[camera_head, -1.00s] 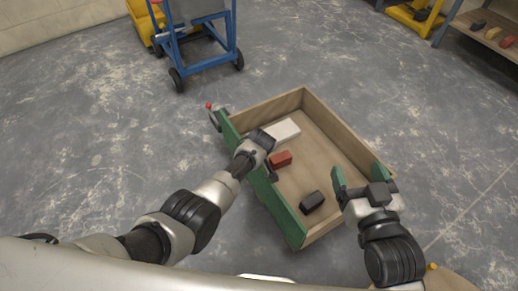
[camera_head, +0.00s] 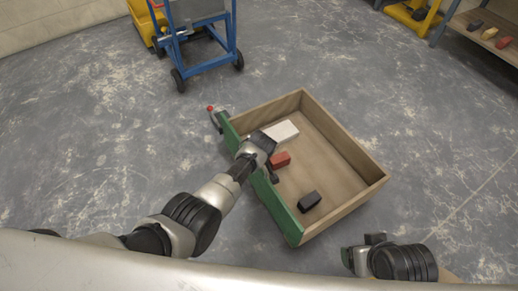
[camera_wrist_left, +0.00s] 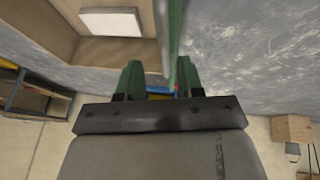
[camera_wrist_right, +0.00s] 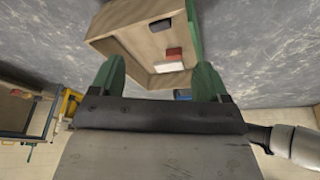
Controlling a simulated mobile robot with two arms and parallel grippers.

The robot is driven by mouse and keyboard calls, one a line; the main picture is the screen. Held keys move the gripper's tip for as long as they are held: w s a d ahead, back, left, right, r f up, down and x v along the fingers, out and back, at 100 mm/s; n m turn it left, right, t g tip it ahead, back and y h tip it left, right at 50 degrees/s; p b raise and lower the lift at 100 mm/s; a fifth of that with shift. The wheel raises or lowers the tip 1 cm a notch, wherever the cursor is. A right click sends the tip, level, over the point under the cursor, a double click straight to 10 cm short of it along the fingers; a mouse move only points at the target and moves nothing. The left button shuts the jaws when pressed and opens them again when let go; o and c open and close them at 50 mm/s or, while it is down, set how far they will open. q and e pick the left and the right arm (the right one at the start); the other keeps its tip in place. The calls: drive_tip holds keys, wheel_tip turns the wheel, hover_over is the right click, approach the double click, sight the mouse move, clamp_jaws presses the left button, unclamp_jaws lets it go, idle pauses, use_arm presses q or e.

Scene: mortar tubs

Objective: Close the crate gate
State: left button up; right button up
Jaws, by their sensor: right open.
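The wooden crate (camera_head: 345,140) stands on the floor and also shows in the right wrist view (camera_wrist_right: 115,20). Its green gate (camera_head: 287,217) runs along the left side. I cannot tell whether it sits flush. A small grey part with a red knob (camera_head: 210,108) is at the gate's far end. My left gripper (camera_head: 262,165) is at the middle of the gate. In the left wrist view its fingers (camera_wrist_left: 158,82) are apart, with the gate's edge (camera_wrist_left: 172,35) near the right finger; its grip is unclear. My right gripper (camera_wrist_right: 158,78) is open and empty, outside the crate's near right corner.
In the crate lie a white block (camera_head: 283,131), a red block (camera_head: 281,159) and a black block (camera_head: 310,201). A blue cart (camera_head: 205,45) stands behind, left of the crate. A shelf (camera_head: 490,30) is at the far right. The floor left of the gate is clear.

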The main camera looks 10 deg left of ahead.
use_arm(q)
drive_tip(key=shift+p+v, duration=1.2)
drive_tip(key=shift+d+r, duration=0.1)
drive_tip(key=shift+r, duration=0.05)
use_arm(e)
drive_tip(key=shift+g, duration=0.3)
drive_tip(key=shift+x, duration=2.85)
drive_tip(key=shift+s, duration=0.15)
